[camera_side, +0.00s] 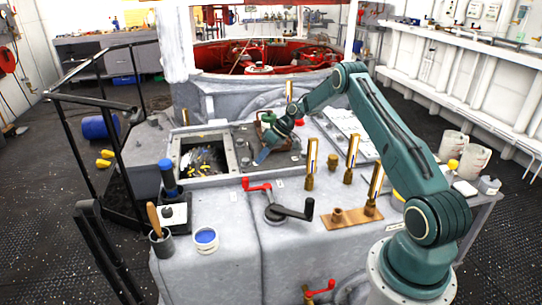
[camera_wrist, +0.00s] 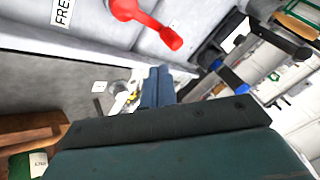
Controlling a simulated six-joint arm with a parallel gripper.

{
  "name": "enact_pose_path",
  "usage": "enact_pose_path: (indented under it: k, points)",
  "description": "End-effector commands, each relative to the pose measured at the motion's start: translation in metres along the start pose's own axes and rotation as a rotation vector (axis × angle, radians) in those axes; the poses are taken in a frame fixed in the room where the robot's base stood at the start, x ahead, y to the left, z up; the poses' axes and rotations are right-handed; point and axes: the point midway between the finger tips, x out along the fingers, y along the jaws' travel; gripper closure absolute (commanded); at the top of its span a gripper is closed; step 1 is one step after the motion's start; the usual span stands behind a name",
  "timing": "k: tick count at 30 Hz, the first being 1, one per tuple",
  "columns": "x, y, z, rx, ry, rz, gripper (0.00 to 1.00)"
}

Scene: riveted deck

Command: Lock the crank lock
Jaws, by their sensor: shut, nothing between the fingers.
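A red crank-shaped lever (camera_side: 257,186) stands on the grey deck top, with a black crank handle (camera_side: 295,211) close in front of it. The red lever also shows at the top of the wrist view (camera_wrist: 147,20), near a white label reading "FRE", cut off by the frame edge (camera_wrist: 62,13). My gripper (camera_side: 262,158) is behind the red lever in the side view, beside the open hatch and apart from the lever. Its blue fingers (camera_wrist: 157,86) are together and empty.
An open square hatch (camera_side: 205,160) lies left of my gripper. Several upright brass fittings (camera_side: 311,160) stand to the right. A black-and-blue upright handle (camera_side: 168,175) and a blue-lidded tub (camera_side: 205,238) are at the left. A black railing (camera_side: 95,130) borders the deck.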

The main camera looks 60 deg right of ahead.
Motion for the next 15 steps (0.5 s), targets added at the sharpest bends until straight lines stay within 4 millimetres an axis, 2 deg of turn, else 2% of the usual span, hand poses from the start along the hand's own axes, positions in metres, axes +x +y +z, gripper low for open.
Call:
enact_pose_path:
  k: [3, 7, 15]
  points:
    - [-0.023, 0.0, -0.001, 0.0, 0.002, 0.002, 1.0]
    - [-0.041, 0.0, 0.0, -0.002, 0.001, 0.001, 1.0]
    - [-0.063, 0.0, 0.0, -0.001, 0.0, -0.001, 1.0]
